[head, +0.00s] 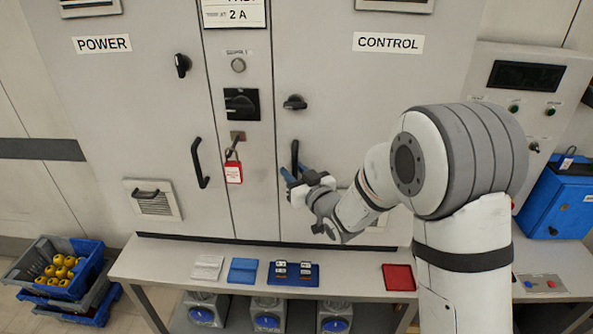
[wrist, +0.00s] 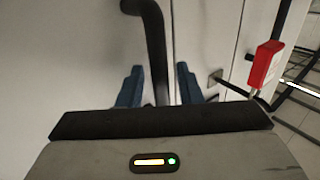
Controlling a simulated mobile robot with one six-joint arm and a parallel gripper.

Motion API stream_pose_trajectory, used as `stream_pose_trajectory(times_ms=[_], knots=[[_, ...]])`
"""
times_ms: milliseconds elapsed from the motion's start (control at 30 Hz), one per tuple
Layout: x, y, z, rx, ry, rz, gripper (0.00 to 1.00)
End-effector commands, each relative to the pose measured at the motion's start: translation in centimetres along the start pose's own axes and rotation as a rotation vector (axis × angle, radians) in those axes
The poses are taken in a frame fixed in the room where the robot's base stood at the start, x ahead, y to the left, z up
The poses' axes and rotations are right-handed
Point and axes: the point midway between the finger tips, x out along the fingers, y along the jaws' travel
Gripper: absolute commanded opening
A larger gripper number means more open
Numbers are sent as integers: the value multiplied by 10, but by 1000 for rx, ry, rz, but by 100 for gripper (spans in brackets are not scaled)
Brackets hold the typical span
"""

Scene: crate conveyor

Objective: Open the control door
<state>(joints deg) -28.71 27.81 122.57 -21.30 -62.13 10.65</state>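The control door (head: 345,85) is the grey cabinet door under the CONTROL label (head: 388,42) and looks closed. Its black rotary latch knob (head: 295,102) sits near the door's left edge, its grip pointing roughly sideways. Below it is the black bar handle (head: 294,155), which also shows in the wrist view (wrist: 157,40). My gripper (head: 296,177) is at the lower part of this handle. In the wrist view its two blue fingers (wrist: 160,88) are apart, with the handle between them and a gap on each side. The handle's lower end is hidden.
A red padlock with tag (head: 234,172) hangs on the middle panel, left of my gripper. The power door (head: 110,90) is at left. A bench (head: 345,282) with a blue tray (head: 305,281) and a red tray (head: 398,277) runs below the doors.

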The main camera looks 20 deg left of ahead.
Motion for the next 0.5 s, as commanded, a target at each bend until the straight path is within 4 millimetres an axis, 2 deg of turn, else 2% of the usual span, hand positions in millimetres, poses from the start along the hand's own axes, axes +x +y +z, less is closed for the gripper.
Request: stream_pose_trajectory(times_ms=[200, 500], knots=[[0, 0, 0, 0, 0, 1, 30], [0, 1, 0, 0, -1, 1, 6]])
